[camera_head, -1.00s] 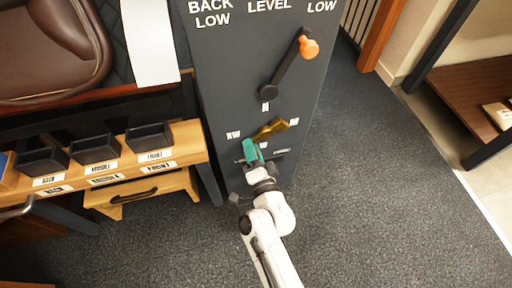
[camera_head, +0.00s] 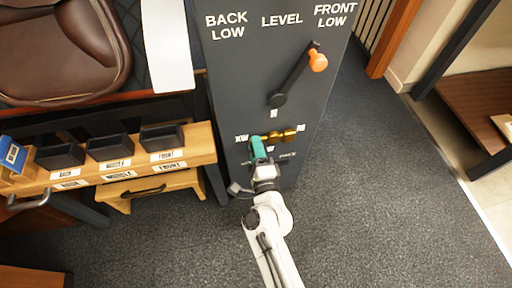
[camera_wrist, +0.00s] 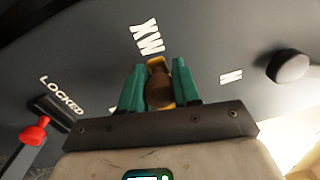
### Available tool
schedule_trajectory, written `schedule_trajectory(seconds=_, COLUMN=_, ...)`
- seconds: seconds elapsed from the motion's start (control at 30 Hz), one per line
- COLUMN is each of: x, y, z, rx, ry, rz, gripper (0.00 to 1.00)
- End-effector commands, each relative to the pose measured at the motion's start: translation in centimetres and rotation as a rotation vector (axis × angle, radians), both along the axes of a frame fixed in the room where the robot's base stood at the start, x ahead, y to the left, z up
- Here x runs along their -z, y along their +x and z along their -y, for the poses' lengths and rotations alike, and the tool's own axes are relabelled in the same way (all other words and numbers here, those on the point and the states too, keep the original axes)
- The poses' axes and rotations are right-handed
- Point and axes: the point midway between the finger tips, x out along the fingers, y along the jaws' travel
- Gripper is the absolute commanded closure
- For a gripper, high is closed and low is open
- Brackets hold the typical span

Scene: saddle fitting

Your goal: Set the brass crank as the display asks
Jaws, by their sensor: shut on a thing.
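The brass crank (camera_head: 290,135) is on the dark panel front and lies nearly level in the head view. Around it are white marks: XW at left, one above, one below and one at right that is too small to read surely. My gripper (camera_head: 258,148) has teal fingers closed at the crank's left end, just right of and below the XW mark. In the wrist view my gripper (camera_wrist: 160,92) is shut on the crank's brown grip (camera_wrist: 159,90), with the XW mark just beyond it. The fingers hide part of the crank. No lit display text is readable.
Above is a black lever (camera_head: 298,75) with an orange knob, pointing toward FRONT LOW. A red-knobbed lever (camera_wrist: 34,132) stands by LOCKED. A wooden shelf (camera_head: 205,150) with black bins and a saddle (camera_head: 60,50) are at left. Open carpet (camera_head: 390,200) lies right.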

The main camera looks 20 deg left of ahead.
Motion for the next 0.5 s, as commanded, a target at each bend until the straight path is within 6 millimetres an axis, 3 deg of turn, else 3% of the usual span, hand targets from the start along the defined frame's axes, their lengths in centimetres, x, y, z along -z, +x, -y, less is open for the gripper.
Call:
schedule_trajectory(seconds=0.43, x=-0.17, y=0.08, z=0.08, rx=0.003, ry=0.014, rz=-0.006, gripper=1.0)
schedule_trajectory(seconds=0.47, x=-0.18, y=0.08, z=0.08, rx=0.003, ry=0.015, rz=-0.006, gripper=0.67)
schedule_trajectory(seconds=0.5, x=-0.18, y=0.07, z=0.07, rx=0.003, ry=0.015, rz=-0.006, gripper=0.63)
